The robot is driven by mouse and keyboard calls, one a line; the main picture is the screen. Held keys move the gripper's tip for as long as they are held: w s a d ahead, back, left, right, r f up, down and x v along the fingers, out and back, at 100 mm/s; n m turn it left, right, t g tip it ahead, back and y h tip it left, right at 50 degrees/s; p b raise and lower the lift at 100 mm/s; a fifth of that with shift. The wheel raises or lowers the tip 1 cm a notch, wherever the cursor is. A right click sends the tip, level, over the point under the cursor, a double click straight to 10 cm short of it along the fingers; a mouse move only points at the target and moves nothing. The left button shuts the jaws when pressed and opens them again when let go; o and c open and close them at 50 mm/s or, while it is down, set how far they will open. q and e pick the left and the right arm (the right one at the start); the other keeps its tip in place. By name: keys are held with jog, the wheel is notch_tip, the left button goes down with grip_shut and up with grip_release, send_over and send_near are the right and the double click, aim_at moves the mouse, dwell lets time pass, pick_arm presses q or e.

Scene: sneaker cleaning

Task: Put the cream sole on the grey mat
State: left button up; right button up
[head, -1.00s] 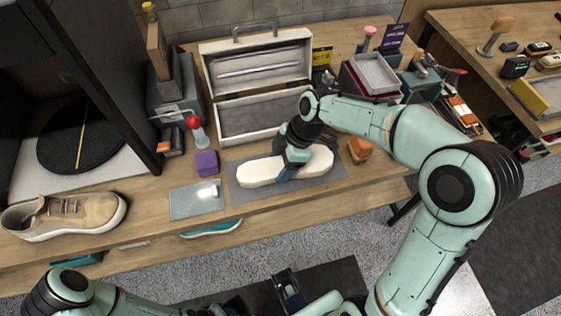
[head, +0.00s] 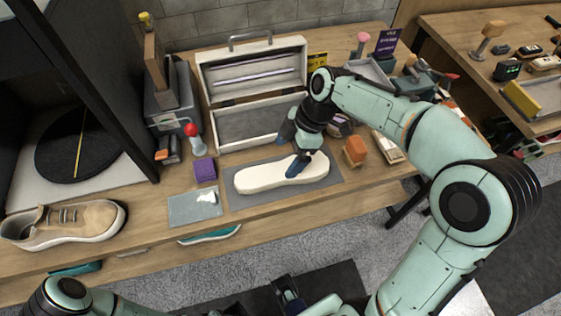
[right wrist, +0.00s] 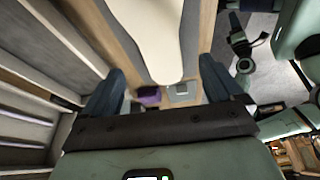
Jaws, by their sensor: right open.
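The cream sole (head: 262,179) lies flat on the grey mat (head: 243,202) in front of the open wooden case. It also shows in the right wrist view (right wrist: 150,40), running between the two fingers in the picture. My right gripper (head: 297,157) is open above the right part of the sole and hides a little of its far edge. In the right wrist view the fingers (right wrist: 160,88) are wide apart with nothing clamped between them. My left gripper (head: 290,294) is low at the bottom of the head view, and its jaw state is unclear.
A purple block (head: 204,169) and a glass-like plate (head: 195,204) are left of the mat. An orange-topped brush (head: 355,151) stands to its right. The open case (head: 253,95) is behind. A tan sneaker (head: 65,224) is at the far left.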

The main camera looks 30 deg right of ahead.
jog(key=v, duration=0.4)
jog(key=shift+d+r, duration=0.1)
jog(key=shift+r, duration=0.25)
jog(key=shift+s, duration=0.1)
